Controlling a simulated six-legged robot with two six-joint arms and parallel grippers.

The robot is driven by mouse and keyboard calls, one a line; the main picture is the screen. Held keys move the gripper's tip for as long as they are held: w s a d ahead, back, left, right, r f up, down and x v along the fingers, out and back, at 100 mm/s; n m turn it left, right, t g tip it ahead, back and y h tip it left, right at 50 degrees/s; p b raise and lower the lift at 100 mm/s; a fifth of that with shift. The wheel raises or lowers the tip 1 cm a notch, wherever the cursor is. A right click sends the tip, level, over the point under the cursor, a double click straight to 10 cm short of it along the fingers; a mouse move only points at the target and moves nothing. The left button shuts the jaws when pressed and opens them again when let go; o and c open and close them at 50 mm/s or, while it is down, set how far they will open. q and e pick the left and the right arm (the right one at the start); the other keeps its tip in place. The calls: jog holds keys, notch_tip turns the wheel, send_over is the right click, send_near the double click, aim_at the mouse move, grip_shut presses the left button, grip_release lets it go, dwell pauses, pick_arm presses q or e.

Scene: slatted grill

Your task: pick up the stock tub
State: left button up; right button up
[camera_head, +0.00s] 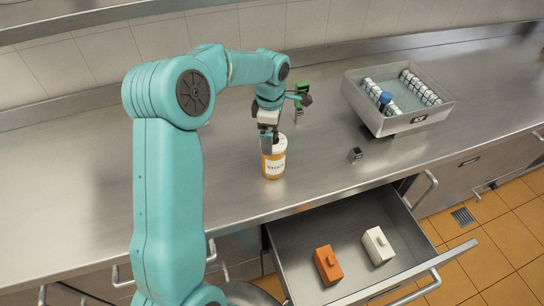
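The stock tub (273,165) stands upright on the steel counter. It is an orange-brown cylinder with a white lid and a white label, which is only partly readable. My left gripper (268,143) points down at the top of the tub from above, its dark fingers overlapping the lid. Part of the lid is hidden behind a finger. I cannot tell whether the fingers touch the tub or are closed on it. My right gripper is not in view.
A grey bin (418,122) with rows of small white items and a blue piece stands at the right. A small dark block (356,154) lies nearby, and a green block (301,87) behind the gripper. The open drawer (300,235) holds an orange block (328,266) and a white block (378,246).

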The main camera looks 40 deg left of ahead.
aim_at(274, 144)
pick_arm(q)
jog(key=f+b, duration=0.1)
jog(key=f, duration=0.1)
jog(key=w+f+b, duration=0.1)
jog(key=f+b, duration=0.1)
jog(key=f, duration=0.1)
jog(key=shift+d+f, duration=0.1)
jog(key=shift+f, duration=0.25)
jog(key=shift+s+r, duration=0.25)
jog(key=shift+s, duration=0.05)
jog(key=shift+d, duration=0.2)
jog(key=shift+c, duration=0.3)
jog(key=shift+w+f, duration=0.1)
jog(key=shift+w, duration=0.2)
jog(key=c, duration=1)
jog(key=shift+s+a, duration=0.15)
jog(key=shift+s, duration=0.05)
grip_shut()
jog(key=shift+w, duration=0.1)
jog(key=shift+r, duration=0.2)
